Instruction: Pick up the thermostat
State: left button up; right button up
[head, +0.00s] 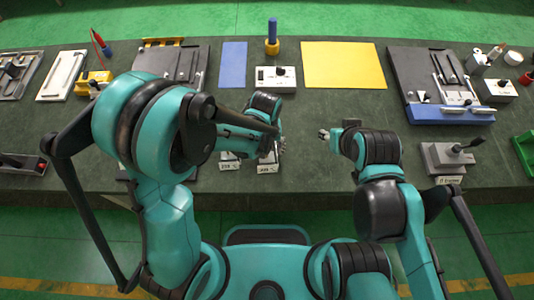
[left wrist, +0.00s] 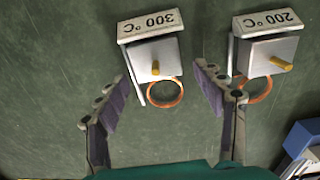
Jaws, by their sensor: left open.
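Two thermostats show in the left wrist view, each a grey box with a yellow peg and an orange ring. One, beside a 300 °C label, is the nearer thermostat (left wrist: 154,61); the other, beside a 200 °C label, is the right thermostat (left wrist: 270,56). My left gripper (left wrist: 164,84) is open and empty. Its fingers straddle the lower part of the 300 °C thermostat and its ring, without visible contact. The right finger lies between the two thermostats. In the head view my left gripper (head: 279,146) hides much of them. My right gripper (head: 324,134) is empty over the table; its opening is unclear.
The dark green table (head: 320,185) is clear between my arms. A white box (head: 276,84), a blue mat (head: 233,65) and a yellow mat (head: 344,64) lie at the back. A black-and-blue fixture (head: 430,80) and a grey lever box (head: 449,158) stand right.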

pick_arm(q)
jog(key=c, duration=1.3)
jog(key=shift+r, duration=0.15)
